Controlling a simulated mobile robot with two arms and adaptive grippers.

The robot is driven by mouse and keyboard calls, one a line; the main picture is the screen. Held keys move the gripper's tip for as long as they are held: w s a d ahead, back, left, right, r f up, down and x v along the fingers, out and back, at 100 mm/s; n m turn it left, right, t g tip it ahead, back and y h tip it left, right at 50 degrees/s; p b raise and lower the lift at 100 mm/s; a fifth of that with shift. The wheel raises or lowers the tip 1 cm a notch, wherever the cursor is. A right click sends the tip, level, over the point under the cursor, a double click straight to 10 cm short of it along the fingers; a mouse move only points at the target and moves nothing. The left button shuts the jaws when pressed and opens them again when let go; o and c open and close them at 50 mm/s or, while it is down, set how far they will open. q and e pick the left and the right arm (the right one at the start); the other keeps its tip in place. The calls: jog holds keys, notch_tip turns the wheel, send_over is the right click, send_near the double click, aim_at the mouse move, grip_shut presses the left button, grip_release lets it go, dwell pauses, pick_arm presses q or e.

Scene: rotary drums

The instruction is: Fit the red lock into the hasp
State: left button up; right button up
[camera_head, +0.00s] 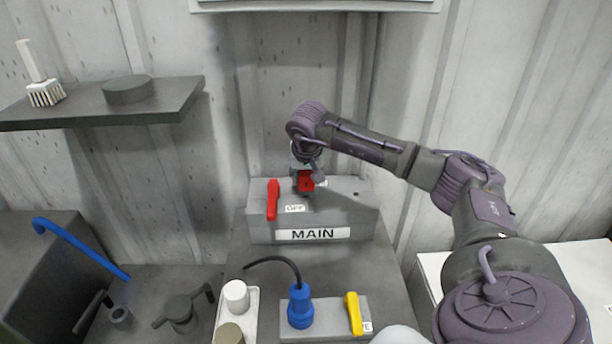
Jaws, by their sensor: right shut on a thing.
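The red lock (305,183) is at the top of the grey box marked MAIN (262,229). My right gripper (307,172) is directly above it, pointing down and shut on it. The gripper and wrist cover part of the lock, and its shackle cannot be made out. A red lever (272,199) stands to the left of the lock, beside a small OFF label (295,208). The hasp cannot be told apart, and whether the lock touches it cannot be seen. My left gripper is not in view.
In front of the box are a blue plug (300,306) with a black cable, a yellow lever (354,313) and a white cylinder (236,297). A shelf (170,109) with a brush (43,88) is at the left. A blue bar (82,249) lies below it.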

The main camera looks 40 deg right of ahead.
jog(key=shift+f+b, duration=0.75)
jog(key=shift+f, duration=0.45)
jog(key=o, duration=1.3)
jog(key=v, duration=1.2)
jog(key=shift+d, duration=0.1)
